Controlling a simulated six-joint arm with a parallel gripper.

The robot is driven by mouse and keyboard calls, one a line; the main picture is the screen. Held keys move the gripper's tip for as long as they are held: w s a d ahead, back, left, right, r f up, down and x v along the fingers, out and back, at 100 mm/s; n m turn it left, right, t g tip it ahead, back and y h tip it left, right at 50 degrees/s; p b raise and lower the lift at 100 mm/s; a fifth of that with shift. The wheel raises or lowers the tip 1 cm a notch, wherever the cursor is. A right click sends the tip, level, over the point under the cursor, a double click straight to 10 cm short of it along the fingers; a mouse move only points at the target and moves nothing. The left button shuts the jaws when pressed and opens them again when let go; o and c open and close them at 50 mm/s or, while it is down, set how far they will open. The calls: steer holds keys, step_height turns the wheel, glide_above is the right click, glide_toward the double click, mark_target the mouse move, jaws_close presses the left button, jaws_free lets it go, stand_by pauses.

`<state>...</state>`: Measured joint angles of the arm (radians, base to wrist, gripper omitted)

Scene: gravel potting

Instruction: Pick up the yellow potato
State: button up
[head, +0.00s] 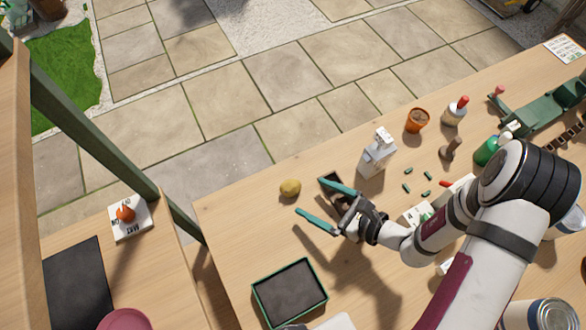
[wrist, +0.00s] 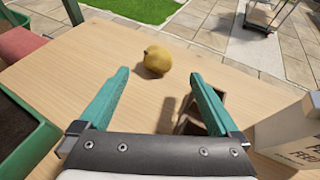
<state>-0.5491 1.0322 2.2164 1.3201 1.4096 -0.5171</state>
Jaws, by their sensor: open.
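The yellow potato (head: 290,188) lies on the wooden table near its far left edge in the head view. It also shows in the wrist view (wrist: 157,61), ahead of the fingertips and between their lines. My gripper (head: 312,199) has two teal fingers spread wide and is empty. In the wrist view the gripper (wrist: 157,78) points toward the potato, with a gap of bare table between. The potato is not touched by either finger.
A small dark box (head: 330,180) sits beside the far finger. A white carton (head: 377,153) stands to the right. A green-rimmed tray of dark soil (head: 290,292) lies at the near left.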

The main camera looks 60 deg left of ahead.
mark_target(298, 191)
steer(key=x, duration=0.6)
steer(key=shift+s+a+f, duration=0.15)
steer(key=shift+s, duration=0.15)
steer(key=c, duration=1.4)
steer(key=shift+c, duration=0.2)
